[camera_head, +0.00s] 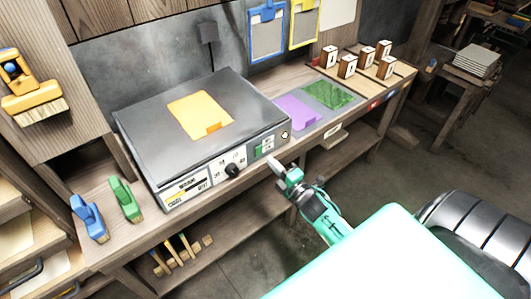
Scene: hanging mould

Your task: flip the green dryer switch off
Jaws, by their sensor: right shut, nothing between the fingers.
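The dryer (190,135) is a dark grey flat box on the bench, with a light front panel. Its green switch (264,147) sits toward the right end of that panel, beside a black dial. My right gripper (274,163) is shut and empty. Its tip is just in front of the panel, slightly below and right of the green switch. I cannot tell whether it touches the panel. The switch's exact position is too small to read. My left gripper is not in view.
An orange sheet (201,114) lies on the dryer top. A purple sheet (297,112) and green sheet (328,94) lie to the right, with several small white-faced blocks behind. A lower shelf runs under the bench.

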